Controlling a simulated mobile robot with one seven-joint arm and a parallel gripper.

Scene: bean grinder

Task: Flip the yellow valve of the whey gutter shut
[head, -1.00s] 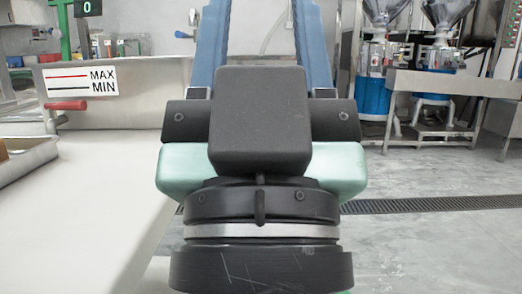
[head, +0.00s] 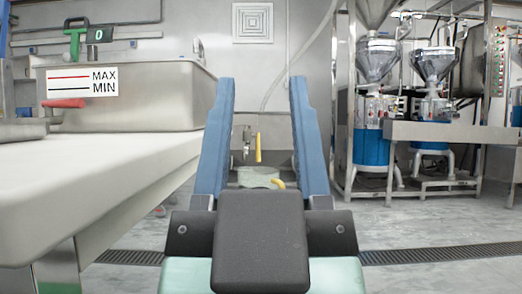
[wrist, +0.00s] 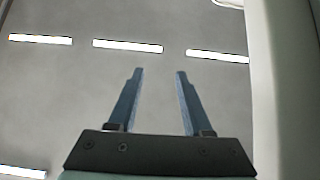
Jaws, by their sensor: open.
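A small yellow valve handle (head: 258,148) hangs upright beside a grey tap fitting (head: 247,142) low at the back wall in the head view. It shows between my gripper's fingers, well beyond them. A pale round vessel (head: 257,177) with a yellow curved piece (head: 278,183) stands below it; I cannot tell whether this belongs to the whey gutter. My gripper (head: 262,80) is open and empty, its two blue fingers wide apart. In the wrist view the gripper (wrist: 159,73) points towards a ceiling with lamps. The valve does not show there.
A white table (head: 90,170) runs along the left, with a metal vat (head: 150,95) bearing a MAX/MIN sign and a red handle (head: 66,103). Grinders with blue drums (head: 372,148) stand at the right behind a steel bench (head: 450,132). A drain grate (head: 430,256) crosses the open floor.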

